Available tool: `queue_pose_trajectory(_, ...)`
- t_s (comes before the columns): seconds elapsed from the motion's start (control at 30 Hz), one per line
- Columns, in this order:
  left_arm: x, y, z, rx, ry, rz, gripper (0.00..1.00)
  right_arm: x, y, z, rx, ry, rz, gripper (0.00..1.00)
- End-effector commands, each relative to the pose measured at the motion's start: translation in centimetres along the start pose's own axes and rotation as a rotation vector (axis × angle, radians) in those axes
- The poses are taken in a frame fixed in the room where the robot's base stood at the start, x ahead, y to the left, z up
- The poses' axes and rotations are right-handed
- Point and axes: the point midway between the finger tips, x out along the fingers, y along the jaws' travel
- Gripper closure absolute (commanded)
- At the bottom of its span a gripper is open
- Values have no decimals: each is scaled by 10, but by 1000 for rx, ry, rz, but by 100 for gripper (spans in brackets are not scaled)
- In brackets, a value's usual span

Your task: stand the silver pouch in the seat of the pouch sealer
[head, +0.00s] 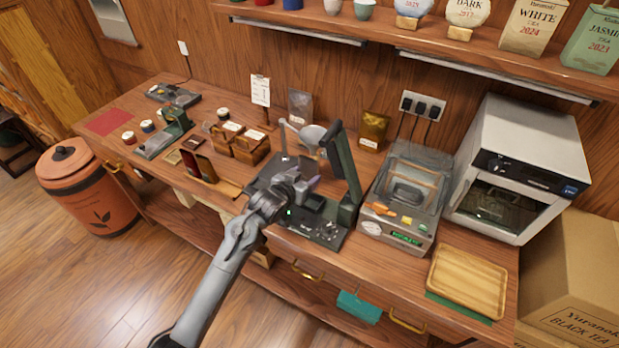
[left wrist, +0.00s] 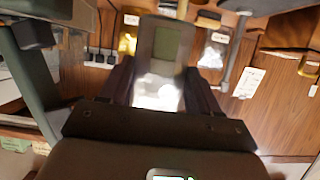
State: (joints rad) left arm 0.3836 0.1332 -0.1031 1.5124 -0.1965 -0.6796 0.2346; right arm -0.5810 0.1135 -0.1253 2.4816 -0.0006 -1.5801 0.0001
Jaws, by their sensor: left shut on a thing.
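A silver pouch (head: 300,105) stands against the back wall, behind a small card; it also shows in the left wrist view (left wrist: 214,52). My left gripper (head: 302,184) is over the black base of a machine with a dark green upright arm (head: 347,178), probably the pouch sealer. The gripper is apart from the wall pouch. In the left wrist view, its fingers are shut on a grey, shiny thing with a pale green panel (left wrist: 163,45); I cannot tell what it is. The machine's seat is partly hidden by my gripper. My right gripper is not in view.
A gold pouch (head: 374,127) stands by the wall socket. A clear-lidded machine (head: 405,195), a white oven (head: 520,165) and a wooden tray (head: 467,280) are to the right. Wooden boxes (head: 250,147) are left of my gripper.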

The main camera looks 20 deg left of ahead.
Motion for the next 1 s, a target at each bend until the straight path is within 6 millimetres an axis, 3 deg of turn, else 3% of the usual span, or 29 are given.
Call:
queue_pose_trajectory(0.6, 20, 2, 48, 0, -1, 2, 67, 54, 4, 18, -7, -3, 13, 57)
queue_pose_trajectory(1.0, 29, 2, 71, 1, -2, 3, 67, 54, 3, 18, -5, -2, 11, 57)
